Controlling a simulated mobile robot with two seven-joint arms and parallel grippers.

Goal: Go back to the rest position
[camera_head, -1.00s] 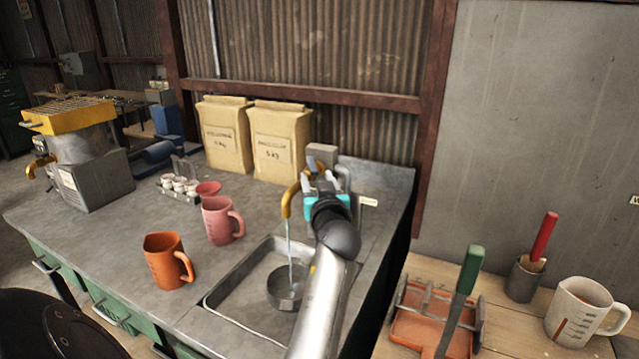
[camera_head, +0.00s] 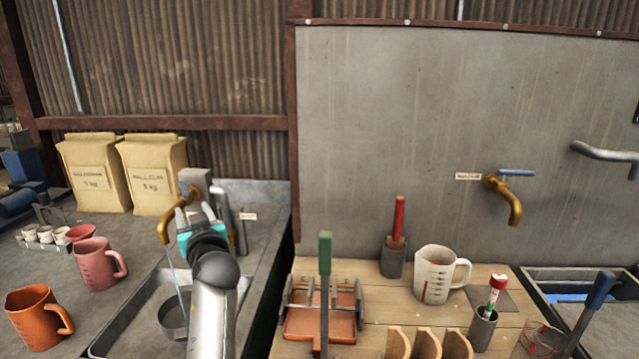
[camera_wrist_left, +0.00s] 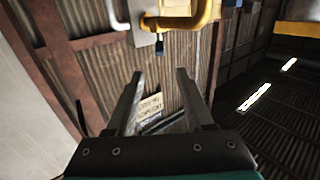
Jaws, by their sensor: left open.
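My left gripper (camera_head: 196,205) is at the brass tap (camera_head: 172,222) over the left sink (camera_head: 128,322), its teal body behind the fingers. In the left wrist view its two fingers (camera_wrist_left: 160,82) are spread, with nothing between them. A yellow pipe (camera_wrist_left: 190,18) shows beyond the fingertips there. Whether the gripper touches the tap is hidden by my arm. A thin stream of water runs from the tap towards a metal bowl (camera_head: 172,318) in the sink. My right gripper is not in view.
An orange mug (camera_head: 34,315) and a pink mug (camera_head: 92,265) stand left of the sink. Two paper sacks (camera_head: 152,175) stand behind. A second tap (camera_head: 508,195) is on the wall.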

